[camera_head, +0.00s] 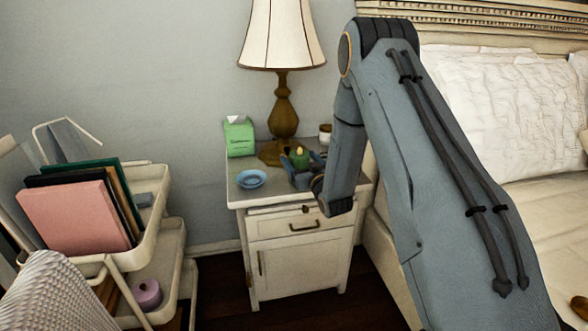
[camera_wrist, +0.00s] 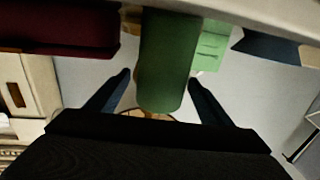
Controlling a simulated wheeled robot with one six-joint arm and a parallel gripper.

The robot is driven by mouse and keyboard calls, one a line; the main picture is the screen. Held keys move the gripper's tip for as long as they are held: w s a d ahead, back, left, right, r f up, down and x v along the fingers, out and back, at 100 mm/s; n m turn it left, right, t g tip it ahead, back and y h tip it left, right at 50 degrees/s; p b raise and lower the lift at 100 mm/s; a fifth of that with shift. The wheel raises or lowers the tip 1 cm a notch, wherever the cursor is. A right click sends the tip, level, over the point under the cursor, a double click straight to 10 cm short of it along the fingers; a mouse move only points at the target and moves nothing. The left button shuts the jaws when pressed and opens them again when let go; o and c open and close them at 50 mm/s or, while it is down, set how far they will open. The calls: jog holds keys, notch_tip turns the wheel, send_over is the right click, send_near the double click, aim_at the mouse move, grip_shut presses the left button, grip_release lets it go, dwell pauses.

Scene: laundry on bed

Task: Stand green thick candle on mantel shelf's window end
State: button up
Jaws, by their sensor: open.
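The green thick candle (camera_head: 299,158) stands on the nightstand top, in front of the lamp base, its lower part hidden by my gripper. My gripper (camera_head: 302,178) is at the candle, low over the nightstand. In the wrist view the candle (camera_wrist: 165,62) is a green cylinder between the two spread fingers of my gripper (camera_wrist: 158,92). A gap shows between each finger and the candle, so the gripper is open and holds nothing. No mantel shelf or window shows in either view.
On the white nightstand (camera_head: 239,199) are a lamp (camera_head: 284,105), a green tissue box (camera_head: 239,138), a blue dish (camera_head: 251,179) and a small jar (camera_head: 325,134). A cart (camera_head: 165,222) with folders stands left. The bed (camera_head: 520,197) is right.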

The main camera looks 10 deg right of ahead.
jog(key=shift+c, duration=0.4)
jog(key=c, duration=1.3)
